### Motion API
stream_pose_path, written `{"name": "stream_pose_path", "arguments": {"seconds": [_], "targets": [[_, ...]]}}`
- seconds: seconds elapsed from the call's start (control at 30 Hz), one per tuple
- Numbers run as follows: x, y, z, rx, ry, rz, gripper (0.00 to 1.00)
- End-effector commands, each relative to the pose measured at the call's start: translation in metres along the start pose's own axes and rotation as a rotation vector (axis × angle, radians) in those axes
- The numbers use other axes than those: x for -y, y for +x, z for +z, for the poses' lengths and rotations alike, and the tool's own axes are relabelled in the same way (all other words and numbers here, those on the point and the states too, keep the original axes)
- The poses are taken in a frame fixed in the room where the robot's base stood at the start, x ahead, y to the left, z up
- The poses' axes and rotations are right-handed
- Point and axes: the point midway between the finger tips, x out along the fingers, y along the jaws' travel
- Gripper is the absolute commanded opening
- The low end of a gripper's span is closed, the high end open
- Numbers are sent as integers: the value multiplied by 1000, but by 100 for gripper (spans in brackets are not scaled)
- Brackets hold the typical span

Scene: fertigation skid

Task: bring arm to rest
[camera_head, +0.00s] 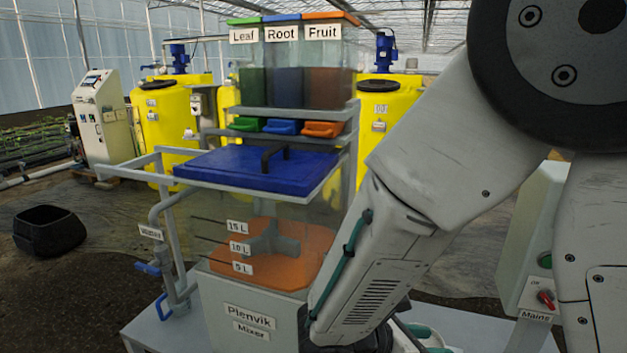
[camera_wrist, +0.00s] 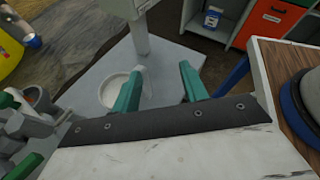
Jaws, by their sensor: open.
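My arm crosses the right half of the head view and bends down in front of the mixer (camera_head: 255,325). My gripper (camera_wrist: 160,80) shows in the wrist view with its two teal fingers apart and nothing between them. It is over a light grey surface (camera_wrist: 185,52). A white round dish (camera_wrist: 112,92) lies on that surface, partly behind the left finger. In the head view my forearm hides most of the gripper; I cannot make out its fingertips there.
The mixer's clear tank has a blue lid (camera_head: 255,168) on top. Leaf, Root and Fruit hoppers (camera_head: 290,80) stand behind it. A Mains box (camera_head: 535,260) is right of my forearm. A black tub (camera_head: 48,230) sits on the floor at left. A wooden top (camera_wrist: 268,75) borders the wrist view's right.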

Motion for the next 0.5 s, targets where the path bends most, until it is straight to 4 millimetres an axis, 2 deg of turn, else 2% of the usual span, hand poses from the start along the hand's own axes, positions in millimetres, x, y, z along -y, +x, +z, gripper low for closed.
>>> {"name": "stream_pose_path", "arguments": {"seconds": [0.03, 0.2, 0.4, 0.5], "targets": [[18, 4, 11, -82, 141, -72, 44], [69, 5, 28, -326, 579, -323, 44], [111, -10, 44, -574, 1031, -603, 44], [126, -20, 55, -692, 1230, -725, 44]]}}
